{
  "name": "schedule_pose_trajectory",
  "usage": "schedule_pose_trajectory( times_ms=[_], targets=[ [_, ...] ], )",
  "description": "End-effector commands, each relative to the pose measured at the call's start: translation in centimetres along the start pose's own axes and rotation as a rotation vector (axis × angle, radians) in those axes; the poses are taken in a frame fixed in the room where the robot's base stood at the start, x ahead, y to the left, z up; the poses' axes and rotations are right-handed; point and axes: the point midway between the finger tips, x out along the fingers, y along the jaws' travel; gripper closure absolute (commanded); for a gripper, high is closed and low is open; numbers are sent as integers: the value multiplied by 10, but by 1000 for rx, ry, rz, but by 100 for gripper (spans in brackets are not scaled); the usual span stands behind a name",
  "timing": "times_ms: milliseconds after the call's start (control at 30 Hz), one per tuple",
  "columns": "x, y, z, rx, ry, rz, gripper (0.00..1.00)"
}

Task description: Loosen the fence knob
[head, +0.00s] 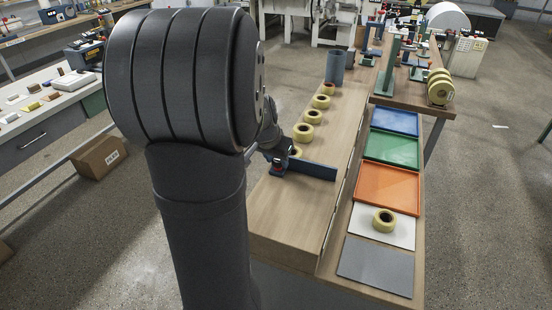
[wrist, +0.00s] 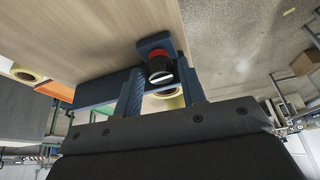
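The blue fence (head: 314,170) lies across the wooden bench in the head view. It also shows in the wrist view (wrist: 92,92), left of my gripper. The fence knob (wrist: 160,74), dark with a red collar, sits on the blue block at the fence's end. My gripper (wrist: 160,72) has its two blue fingers apart, one on each side of the knob, with a small gap seeming to show at either side. Whether either finger touches the knob cannot be told. In the head view my arm partly hides the area around my gripper (head: 277,163).
Several yellow tape rolls (head: 303,133) stand in a row behind the fence. Another roll (head: 384,220) lies on a white sheet (head: 362,222) at the right. Orange (head: 388,186), green (head: 392,150) and blue (head: 395,122) trays line the right bench. The bench in front of the fence is clear.

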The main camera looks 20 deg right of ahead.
Motion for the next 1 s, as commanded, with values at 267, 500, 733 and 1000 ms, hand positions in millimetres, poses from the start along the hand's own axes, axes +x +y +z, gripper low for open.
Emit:
schedule_pose_trajectory(
  times_ms=[267, 500, 733, 1000],
  targets=[
    [0, 0, 0, -3, 0, -2, 94],
    [0, 1, 0, -97, -2, -42, 94],
    [0, 3, 0, -230, -3, -98, 94],
    [0, 4, 0, -345, -3, -145, 94]
  ],
)
